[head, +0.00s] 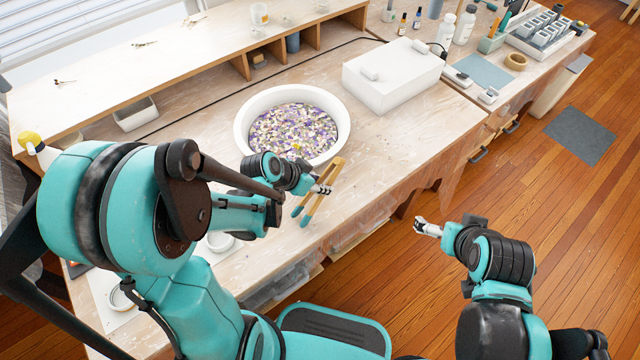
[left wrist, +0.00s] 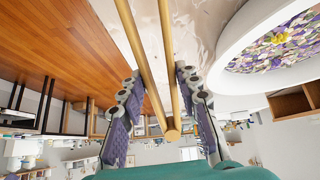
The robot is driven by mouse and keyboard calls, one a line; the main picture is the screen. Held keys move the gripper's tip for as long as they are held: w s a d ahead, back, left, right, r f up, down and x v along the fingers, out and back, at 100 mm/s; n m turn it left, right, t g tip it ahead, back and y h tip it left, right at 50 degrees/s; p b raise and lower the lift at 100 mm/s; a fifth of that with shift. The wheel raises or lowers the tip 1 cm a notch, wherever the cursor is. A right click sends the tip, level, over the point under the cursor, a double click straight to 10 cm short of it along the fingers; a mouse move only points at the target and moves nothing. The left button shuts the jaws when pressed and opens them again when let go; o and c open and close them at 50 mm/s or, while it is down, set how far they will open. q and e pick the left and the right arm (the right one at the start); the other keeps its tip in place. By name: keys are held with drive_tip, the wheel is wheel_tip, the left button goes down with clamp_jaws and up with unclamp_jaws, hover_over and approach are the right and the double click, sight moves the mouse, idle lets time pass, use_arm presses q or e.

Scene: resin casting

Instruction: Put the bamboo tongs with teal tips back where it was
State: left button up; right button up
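The bamboo tongs with teal tips (head: 331,177) are at my left gripper (head: 322,188), in front of the white bowl. Their joined end points up and away, and their teal tips point down toward the table's front edge. In the left wrist view the two bamboo legs (left wrist: 149,55) run between the fingers of my left gripper (left wrist: 159,72), which close on them from both sides. The teal tips are outside that view. My right gripper (head: 427,228) is over the floor, right of the table, away from the tongs; its finger opening is too small to tell.
A white bowl (head: 243,128) of purple and pale petals stands just behind the tongs. A white box (head: 392,80) is to its right. A wooden shelf (head: 150,60) runs along the back. The worktop (head: 420,130) right of the tongs is clear. Bottles and trays crowd the far right.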

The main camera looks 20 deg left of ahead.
use_arm(q)
drive_tip(key=shift+f, duration=0.1)
drive_tip(key=shift+f+b, duration=0.5)
drive_tip(key=shift+b, duration=0.15)
drive_tip(key=o, duration=0.5)
drive_tip(key=shift+o, duration=0.2)
